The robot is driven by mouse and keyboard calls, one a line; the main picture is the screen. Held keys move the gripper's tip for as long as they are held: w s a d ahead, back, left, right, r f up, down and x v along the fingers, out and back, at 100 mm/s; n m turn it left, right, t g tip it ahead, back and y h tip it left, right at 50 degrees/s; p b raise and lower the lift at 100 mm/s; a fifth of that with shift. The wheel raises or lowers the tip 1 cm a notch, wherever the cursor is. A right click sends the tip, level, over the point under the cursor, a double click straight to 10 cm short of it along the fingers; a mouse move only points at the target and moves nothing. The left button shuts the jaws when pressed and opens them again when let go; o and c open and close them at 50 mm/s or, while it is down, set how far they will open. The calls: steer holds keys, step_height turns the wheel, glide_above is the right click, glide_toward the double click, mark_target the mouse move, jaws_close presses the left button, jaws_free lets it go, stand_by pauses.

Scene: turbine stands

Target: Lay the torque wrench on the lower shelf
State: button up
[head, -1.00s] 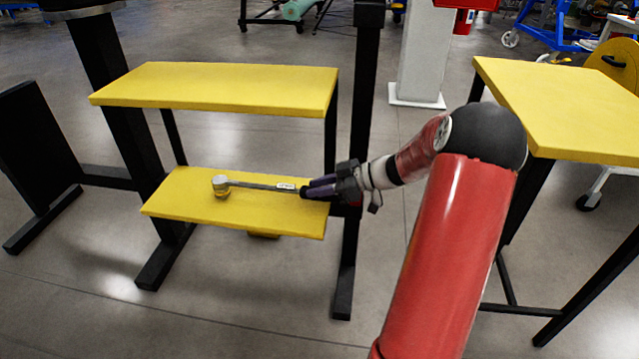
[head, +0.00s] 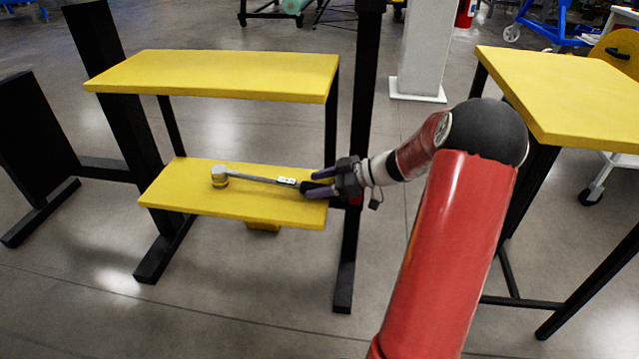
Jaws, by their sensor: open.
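The torque wrench (head: 258,179) lies along the yellow lower shelf (head: 180,205), its round silver head (head: 220,176) toward the left and its dark handle toward the right. My gripper (head: 312,185) is at the right end of the lower shelf. Its two purple fingers are spread apart, on either side of the handle end. The handle end is partly hidden by the fingers. I cannot tell whether a finger touches the handle.
The yellow upper shelf (head: 215,75) is above the lower one. A black post (head: 360,130) stands close by my gripper. A yellow table (head: 570,90) is at the right. The left and front parts of the lower shelf are clear.

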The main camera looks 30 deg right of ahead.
steer(key=shift+o, duration=0.2)
steer(key=shift+d, duration=0.1)
steer(key=shift+b+v, duration=0.45)
steer(key=shift+v, duration=3.05)
steer(key=s+a+r+m+g+h+p, duration=0.25)
steer(key=s+a+r, duration=0.2)
steer(key=a, duration=0.35)
steer(key=s+a+r+m+g+h+p, duration=0.1)
steer(key=s+a+r+m+g+h, duration=0.15)
steer(key=s+a, duration=0.45)
steer(key=s+a+r+m+t+h+p, duration=0.1)
steer(key=s+a+r+m+h+p, duration=0.1)
steer(key=s, duration=0.4)
steer(key=s+a+r+m+t+h+p, duration=0.1)
steer(key=s+a+r+m+h+p, duration=0.1)
steer(key=s+r, duration=0.3)
steer(key=shift+s+a+r+m+t+h, duration=0.3)
steer(key=shift+s+a+m+t+h, duration=0.1)
steer(key=shift+a+m+h, duration=0.4)
steer(key=shift+d, duration=0.1)
